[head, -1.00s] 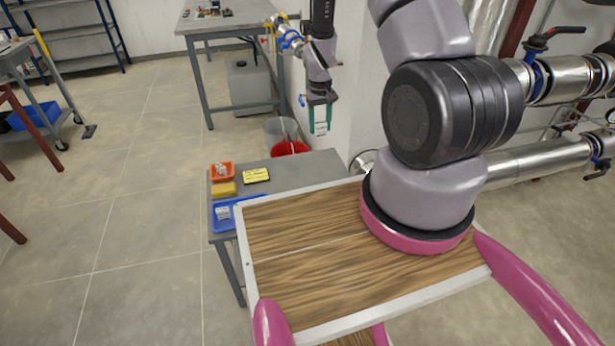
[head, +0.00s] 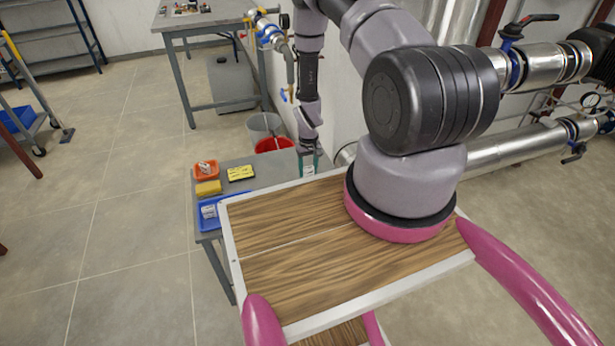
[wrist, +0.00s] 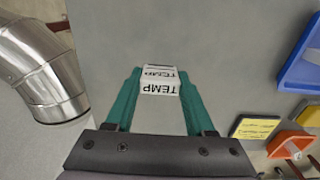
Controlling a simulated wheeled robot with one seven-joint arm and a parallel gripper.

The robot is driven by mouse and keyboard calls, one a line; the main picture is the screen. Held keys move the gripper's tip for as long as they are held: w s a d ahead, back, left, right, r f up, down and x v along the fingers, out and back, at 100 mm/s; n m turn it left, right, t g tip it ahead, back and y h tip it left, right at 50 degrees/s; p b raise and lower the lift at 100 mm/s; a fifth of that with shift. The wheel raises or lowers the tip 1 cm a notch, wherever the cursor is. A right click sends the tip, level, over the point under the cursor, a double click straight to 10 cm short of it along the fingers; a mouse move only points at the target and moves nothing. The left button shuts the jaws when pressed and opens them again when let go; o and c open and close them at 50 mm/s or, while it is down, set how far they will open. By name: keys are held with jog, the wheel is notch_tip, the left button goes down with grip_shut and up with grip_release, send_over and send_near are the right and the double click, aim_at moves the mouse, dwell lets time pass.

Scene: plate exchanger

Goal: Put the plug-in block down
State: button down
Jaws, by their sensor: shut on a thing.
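My gripper (wrist: 160,85) has teal fingers and is shut on a white plug-in block (wrist: 160,88) marked "TEMP" in black. In the head view my gripper (head: 308,163) points down over the right part of a small grey table (head: 268,172), with the block (head: 308,171) low between its fingers. In the wrist view the grey tabletop (wrist: 235,50) lies under the block. I cannot tell whether the block touches it.
A silver pipe (wrist: 45,65) runs close by. The tabletop between the devices and my gripper is clear.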

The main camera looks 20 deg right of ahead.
jog(key=shift+f, duration=1.75)
jog(key=shift+f, duration=0.15)
jog(key=shift+c, duration=1.3)
grip_release()
